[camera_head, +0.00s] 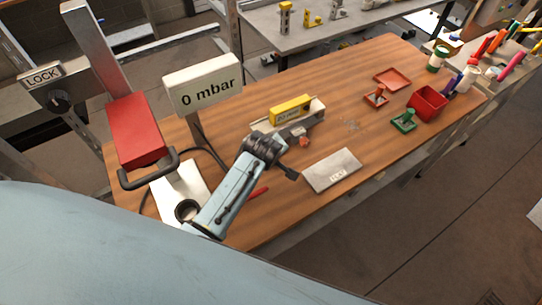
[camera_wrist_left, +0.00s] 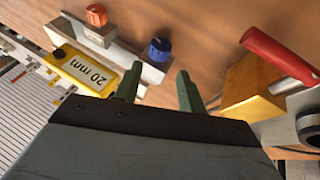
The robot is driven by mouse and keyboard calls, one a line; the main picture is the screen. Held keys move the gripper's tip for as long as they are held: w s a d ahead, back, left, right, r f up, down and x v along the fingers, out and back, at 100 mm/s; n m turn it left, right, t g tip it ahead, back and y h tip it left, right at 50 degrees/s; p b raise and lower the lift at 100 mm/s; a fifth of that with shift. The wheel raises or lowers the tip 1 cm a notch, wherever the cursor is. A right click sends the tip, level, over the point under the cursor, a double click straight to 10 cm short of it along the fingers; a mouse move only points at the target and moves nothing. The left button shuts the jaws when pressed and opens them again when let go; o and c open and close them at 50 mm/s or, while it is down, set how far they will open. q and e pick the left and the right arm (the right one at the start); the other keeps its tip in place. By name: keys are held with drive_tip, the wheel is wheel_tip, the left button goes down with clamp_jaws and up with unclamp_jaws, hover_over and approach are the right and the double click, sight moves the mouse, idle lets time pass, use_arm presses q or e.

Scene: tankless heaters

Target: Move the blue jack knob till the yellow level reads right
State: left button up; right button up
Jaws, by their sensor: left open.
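The blue jack knob (camera_wrist_left: 159,50) shows in the left wrist view, on the side of a grey metal block. The yellow level (camera_wrist_left: 78,66), labelled "20 mm", lies along that block; the yellow level (camera_head: 290,108) also shows in the head view. Its reading is too small to tell. An orange knob (camera_wrist_left: 96,15) is farther along the block. My left gripper (camera_wrist_left: 158,72) is open, with two green fingers apart and nothing between them. The blue knob appears just beyond the fingertips, with no visible contact. In the head view my left wrist hides the blue knob. My right gripper is out of view.
A red-handled tool with a yellow block (camera_wrist_left: 250,88) is close to the right finger. A grey plate (camera_head: 332,170) lies on the wooden table. A "0 mbar" display (camera_head: 203,85) and a red lever (camera_head: 135,130) stand left. Red bin (camera_head: 427,103) stands right.

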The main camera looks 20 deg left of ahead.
use_arm(q)
drive_tip(key=x, duration=0.4)
drive_tip(key=shift+w+f+b, duration=0.1)
drive_tip(key=shift+w+b, duration=0.05)
drive_tip(key=shift+b, duration=0.15)
drive_tip(key=x, duration=0.3)
drive_tip(key=shift+b, duration=0.3)
drive_tip(key=shift+w+f, duration=0.1)
drive_tip(key=shift+f, duration=0.05)
drive_tip(key=shift+w+f, duration=0.1)
drive_tip(key=shift+f, duration=0.1)
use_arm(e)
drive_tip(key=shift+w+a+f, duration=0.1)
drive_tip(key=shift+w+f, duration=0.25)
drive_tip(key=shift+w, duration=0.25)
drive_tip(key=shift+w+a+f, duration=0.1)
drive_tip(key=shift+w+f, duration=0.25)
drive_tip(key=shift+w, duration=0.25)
use_arm(q)
drive_tip(key=shift+a, duration=0.1)
drive_tip(key=c, duration=0.7)
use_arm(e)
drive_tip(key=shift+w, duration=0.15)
